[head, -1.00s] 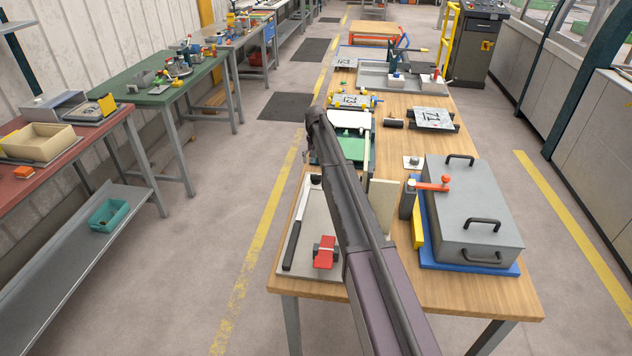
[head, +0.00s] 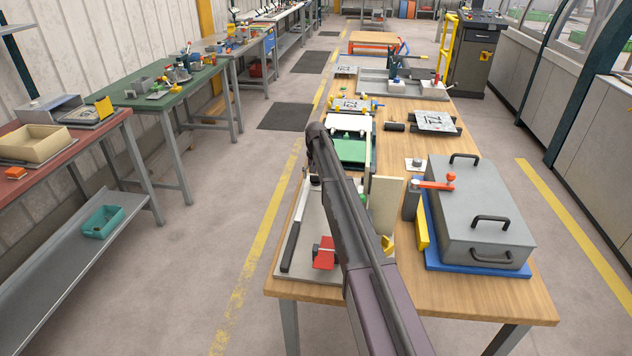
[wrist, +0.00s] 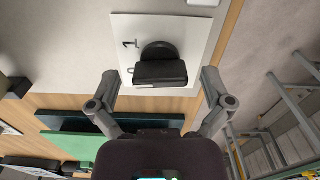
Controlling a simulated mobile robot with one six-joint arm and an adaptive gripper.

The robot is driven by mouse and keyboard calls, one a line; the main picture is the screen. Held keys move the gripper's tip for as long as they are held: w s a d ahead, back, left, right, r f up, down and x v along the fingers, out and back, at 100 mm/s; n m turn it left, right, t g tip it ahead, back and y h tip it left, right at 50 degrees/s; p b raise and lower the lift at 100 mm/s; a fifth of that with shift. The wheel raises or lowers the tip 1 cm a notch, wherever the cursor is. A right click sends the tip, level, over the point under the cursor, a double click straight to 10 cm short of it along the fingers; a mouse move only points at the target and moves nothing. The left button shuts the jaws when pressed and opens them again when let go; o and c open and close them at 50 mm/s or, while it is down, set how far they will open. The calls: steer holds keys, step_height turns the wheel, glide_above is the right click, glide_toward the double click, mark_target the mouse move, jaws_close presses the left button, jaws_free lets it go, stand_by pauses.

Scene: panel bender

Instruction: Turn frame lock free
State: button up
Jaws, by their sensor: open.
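In the wrist view a black knob with a block-shaped grip (wrist: 160,72), probably the frame lock, sits on a white plate (wrist: 195,38) with a small dark mark at its left. My gripper (wrist: 161,86) is open, with one finger on each side of the black grip; gaps show, and I cannot tell how near the tips are in depth. In the head view my own arm hides the gripper and most of the knob. A grey board (head: 313,215) carries a long black-handled bar (head: 290,240) and a red clamp (head: 324,254).
A grey lidded box (head: 480,215) with black handles and an orange lever (head: 433,184) stand at the bench's right. A green tray (head: 350,150) and a beige upright block (head: 386,205) are close to my arm. Bare wood (head: 450,290) shows at the front edge.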

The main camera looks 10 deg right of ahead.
steer(key=shift+f, duration=0.15)
steer(key=c, duration=1.1)
steer(key=shift+n, duration=0.3)
steer(key=shift+d+n, duration=0.1)
steer(key=shift+n, duration=2.2)
steer(key=o, duration=1.1)
